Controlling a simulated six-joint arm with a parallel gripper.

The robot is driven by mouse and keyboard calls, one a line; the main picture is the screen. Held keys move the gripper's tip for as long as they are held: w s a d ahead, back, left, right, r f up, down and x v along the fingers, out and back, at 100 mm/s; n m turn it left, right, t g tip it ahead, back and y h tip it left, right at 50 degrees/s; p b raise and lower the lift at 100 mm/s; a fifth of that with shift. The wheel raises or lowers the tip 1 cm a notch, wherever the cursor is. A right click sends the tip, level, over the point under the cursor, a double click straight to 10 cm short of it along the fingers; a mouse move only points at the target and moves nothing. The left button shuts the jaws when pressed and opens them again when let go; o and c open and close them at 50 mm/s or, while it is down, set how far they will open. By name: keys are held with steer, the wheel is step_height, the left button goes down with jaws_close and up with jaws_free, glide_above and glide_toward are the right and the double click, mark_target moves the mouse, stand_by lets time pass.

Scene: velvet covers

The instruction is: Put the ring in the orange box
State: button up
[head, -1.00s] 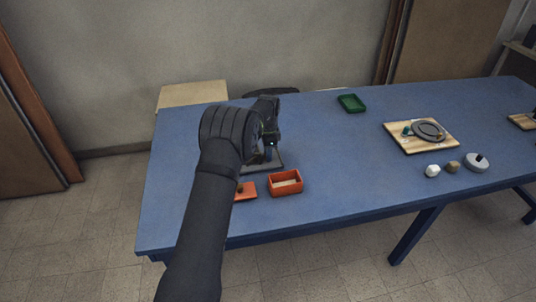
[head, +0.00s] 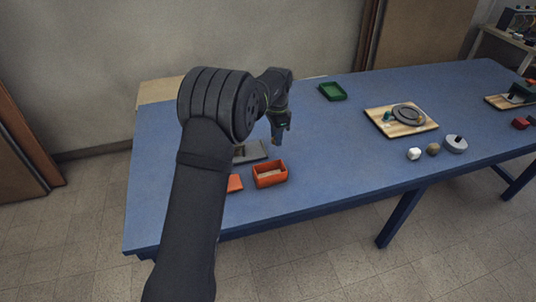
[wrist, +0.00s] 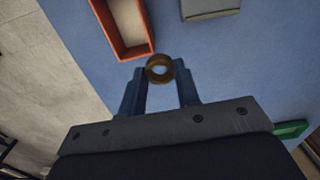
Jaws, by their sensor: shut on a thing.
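The ring (wrist: 159,68) is brown-gold and round, with its opening facing the wrist camera. My gripper (wrist: 160,73) is shut on it, with the ring held at the fingertips. In the head view my gripper (head: 277,139) points down above the blue table, behind and slightly right of the orange box (head: 257,178). The box is open at the top, with a lighter inside floor. It also shows in the wrist view (wrist: 151,42), at the upper left, apart from the ring.
An orange lid-like piece (head: 235,183) lies left of the box. A grey tray (head: 262,154) is behind it. A green tray (head: 333,96) stands farther back. A wooden board (head: 385,127) with a grey ring-shaped plate is at right. Small blocks and a grey lidded thing (head: 455,145) are nearby.

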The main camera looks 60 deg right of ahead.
mark_target(270, 171)
steer(key=shift+s+a+f+n, duration=0.15)
steer(key=shift+a+f+n, duration=0.85)
steer(key=shift+f+n, duration=1.05)
steer(key=shift+s+a+f+n, duration=0.1)
steer(key=shift+a+f+n, duration=0.9)
steer(key=shift+f+n, duration=1)
steer(key=shift+s+a+f+n, duration=0.15)
steer(key=shift+a+f+n, duration=0.85)
steer(key=shift+f+n, duration=1.05)
steer(key=o, duration=0.7)
step_height(270, 171, up, 12)
steer(key=shift+r, duration=0.15)
